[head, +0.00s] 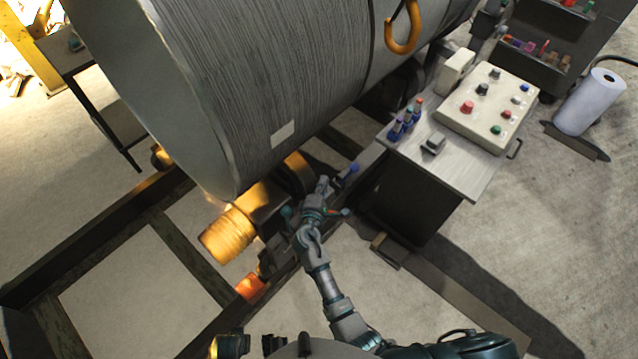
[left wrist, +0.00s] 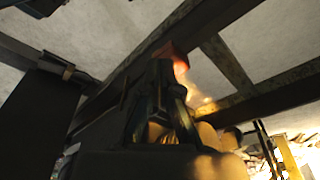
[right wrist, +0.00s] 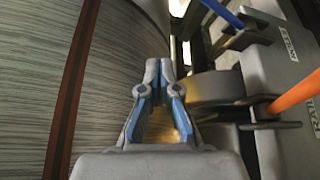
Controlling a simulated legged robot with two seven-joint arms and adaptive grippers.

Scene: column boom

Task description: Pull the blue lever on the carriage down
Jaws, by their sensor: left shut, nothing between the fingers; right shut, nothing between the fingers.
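The blue lever (right wrist: 222,12) shows as a thin blue rod at the top of the right wrist view, slanting down to the right towards the grey carriage box (right wrist: 262,55). In the head view a small blue end (head: 353,168) shows right of my right gripper (head: 323,184). In its wrist view my right gripper (right wrist: 160,68) is shut and empty, left of and below the blue rod, apart from it. My left gripper (left wrist: 165,75) is shut and empty in its own wrist view, over dark beams. The blue lever's base is partly hidden.
An orange lever (right wrist: 295,95) sticks out beside the carriage, right of my right gripper. A large grey drum (head: 270,80) rises close on the left. Rollers (head: 232,232) and dark frame beams lie below. A control desk (head: 465,160) stands at right.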

